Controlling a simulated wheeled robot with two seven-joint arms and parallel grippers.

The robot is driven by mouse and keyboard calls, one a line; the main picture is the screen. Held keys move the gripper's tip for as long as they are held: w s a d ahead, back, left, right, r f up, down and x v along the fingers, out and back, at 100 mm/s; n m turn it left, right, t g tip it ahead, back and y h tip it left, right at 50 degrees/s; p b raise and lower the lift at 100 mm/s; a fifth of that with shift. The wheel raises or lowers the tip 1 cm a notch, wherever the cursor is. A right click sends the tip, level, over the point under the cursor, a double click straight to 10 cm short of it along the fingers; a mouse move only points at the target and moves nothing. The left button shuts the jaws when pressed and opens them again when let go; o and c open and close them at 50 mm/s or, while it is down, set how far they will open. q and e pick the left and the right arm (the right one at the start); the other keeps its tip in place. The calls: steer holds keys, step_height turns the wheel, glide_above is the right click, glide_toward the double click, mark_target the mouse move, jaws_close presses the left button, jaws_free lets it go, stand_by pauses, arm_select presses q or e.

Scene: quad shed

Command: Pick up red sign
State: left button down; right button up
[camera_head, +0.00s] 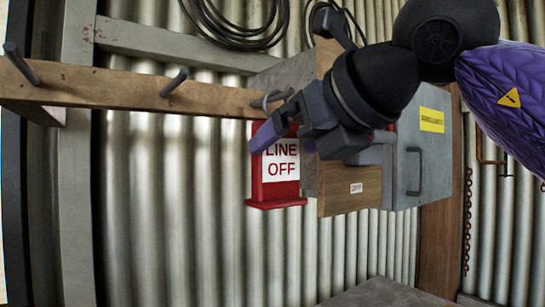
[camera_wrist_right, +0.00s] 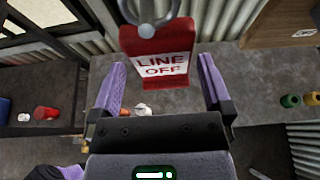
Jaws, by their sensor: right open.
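The red sign (camera_head: 262,193), with a white panel reading "LINE OFF", hangs upright below a hook (camera_head: 270,99) on the wooden rail. Its upper part is partly hidden by my right gripper (camera_head: 290,140). In the right wrist view the sign (camera_wrist_right: 150,41) shows between and beyond the tips of my right gripper (camera_wrist_right: 162,70). The two purple fingers are spread apart, one toward each side of the sign, with nothing held. Whether a finger touches the sign I cannot tell. My left gripper is not in view.
The wooden rail (camera_head: 120,92) carries two more pegs, both empty, to the left. A grey box (camera_head: 420,150) with a handle and a wooden block (camera_head: 350,192) stand just right of the sign. Black cable coils (camera_head: 235,20) hang above. The corrugated wall lies behind.

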mark_target(282, 149)
steer(key=p+x, duration=0.2)
steer(key=x, duration=0.3)
steer(key=shift+w+a, duration=0.15)
steer(key=shift+w, duration=0.15)
steer(key=shift+f, duration=0.1)
steer(key=shift+s, duration=0.1)
steer(key=shift+c, duration=0.3)
steer(key=c, duration=0.9)
